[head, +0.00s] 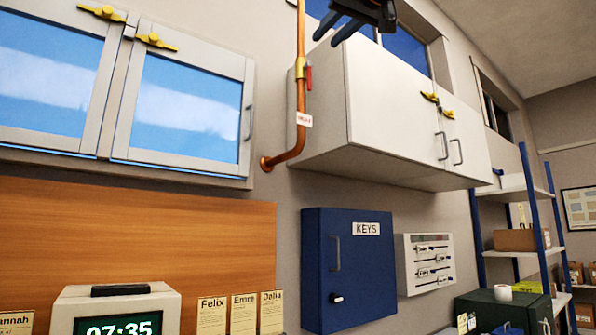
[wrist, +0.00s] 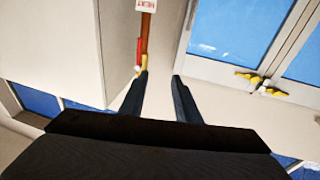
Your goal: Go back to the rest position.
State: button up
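My gripper (head: 327,40) is at the top of the head view, in front of the upper edge of the white wall cupboard and right of the copper pipe (head: 301,115). In the wrist view my gripper (wrist: 159,77) shows two dark fingers spread apart with only wall between them, so it is open and empty. The wrist picture is upside down. The pipe carries a brass valve (head: 300,68) with a red handle (head: 309,78) lying along the pipe. In the wrist view the red handle (wrist: 139,50) appears just beyond the left fingertip; I cannot tell the exact gap.
The white cupboard (head: 390,105) juts out right of the pipe. A glass-fronted cabinet (head: 190,110) hangs on the left. Below are a blue key box (head: 350,270), a panel with sliders (head: 428,262) and a clock (head: 115,310). Blue-posted shelves (head: 515,250) stand at right.

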jog(key=w+d+f+m+g+h, duration=0.15)
jog(key=w+f, duration=0.35)
jog(key=f, duration=0.6)
jog(key=w+d+f+m+g+h, duration=0.1)
jog(key=w+f+g, duration=0.1)
jog(key=w+f, duration=0.65)
jog(key=w+d+f+m+g+h, duration=0.1)
jog(key=w+d+f+h, duration=0.1)
jog(key=f, duration=1.2)
notch_tip(320, 180, down, 17)
jog(key=d+g+h, duration=0.1)
jog(key=d+g, duration=0.1)
jog(key=g, duration=0.1)
jog(key=s+d+f+m+g+h, duration=0.15)
jog(key=s+f, duration=0.25)
jog(key=f, duration=0.5)
jog(key=s+d+f+n+g, duration=0.1)
jog(key=s+f+g, duration=0.15)
jog(key=f, duration=0.65)
jog(key=s+d+f+m+g, duration=0.1)
jog(key=s+f, duration=0.3)
jog(key=f, duration=0.5)
jog(key=s+d+f+g+h, duration=0.1)
jog(key=s+f+g, duration=0.3)
jog(key=s+f, duration=1.3)
jog(key=s+d, duration=0.1)
jog(key=s, duration=0.2)
jog(key=shift+s, duration=0.25)
jog(key=shift+f, duration=0.1)
